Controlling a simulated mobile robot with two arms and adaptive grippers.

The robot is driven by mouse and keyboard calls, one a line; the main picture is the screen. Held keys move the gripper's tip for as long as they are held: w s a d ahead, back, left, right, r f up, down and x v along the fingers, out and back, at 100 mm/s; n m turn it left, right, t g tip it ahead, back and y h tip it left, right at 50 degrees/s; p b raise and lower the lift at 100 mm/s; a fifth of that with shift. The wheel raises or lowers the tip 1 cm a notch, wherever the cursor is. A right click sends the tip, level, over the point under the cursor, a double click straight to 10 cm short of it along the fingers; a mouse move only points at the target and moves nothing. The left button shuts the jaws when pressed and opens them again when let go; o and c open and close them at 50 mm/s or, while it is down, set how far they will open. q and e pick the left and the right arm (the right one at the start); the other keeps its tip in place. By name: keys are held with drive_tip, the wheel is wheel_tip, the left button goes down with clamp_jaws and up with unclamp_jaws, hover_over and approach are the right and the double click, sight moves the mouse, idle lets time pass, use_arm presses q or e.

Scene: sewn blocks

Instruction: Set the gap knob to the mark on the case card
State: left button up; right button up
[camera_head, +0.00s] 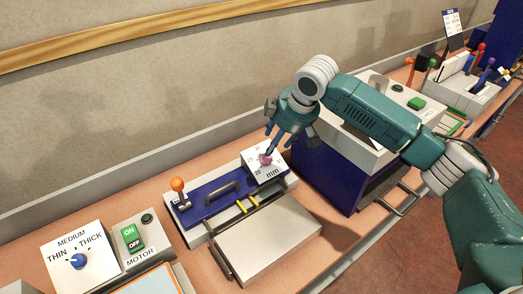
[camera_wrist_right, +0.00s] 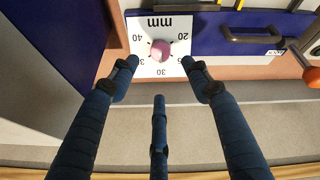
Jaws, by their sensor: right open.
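The gap knob (camera_head: 265,159) is pink and round. It sits on a white dial plate (camera_head: 256,170) marked in mm, at the back right of the blue press. In the head view the gripper (camera_head: 270,143) is just above the knob. My left gripper is out of view.
A thickness dial (camera_head: 78,260) and motor switch (camera_head: 132,238) stand front left. A blue-white machine (camera_head: 340,160) is at the right. A small printed card (camera_head: 452,22), unreadable, stands far right.

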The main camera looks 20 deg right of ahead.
drive_tip(key=p, duration=0.2)
hover_over(268, 159)
drive_tip(key=s, duration=0.2)
drive_tip(key=f, duration=0.5)
drive_tip(key=shift+d, duration=0.35)
drive_tip(key=x, duration=0.3)
drive_tip(key=shift+w, duration=0.1)
drive_tip(key=shift+w+f, duration=0.25)
drive_tip(key=shift+f, duration=0.4)
drive_tip(key=shift+a, duration=0.1)
drive_tip(key=shift+c, duration=0.7)
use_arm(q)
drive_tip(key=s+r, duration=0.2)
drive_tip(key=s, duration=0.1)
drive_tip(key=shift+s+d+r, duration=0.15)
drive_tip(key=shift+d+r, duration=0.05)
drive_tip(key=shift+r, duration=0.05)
use_arm(e)
drive_tip(key=c, duration=1)
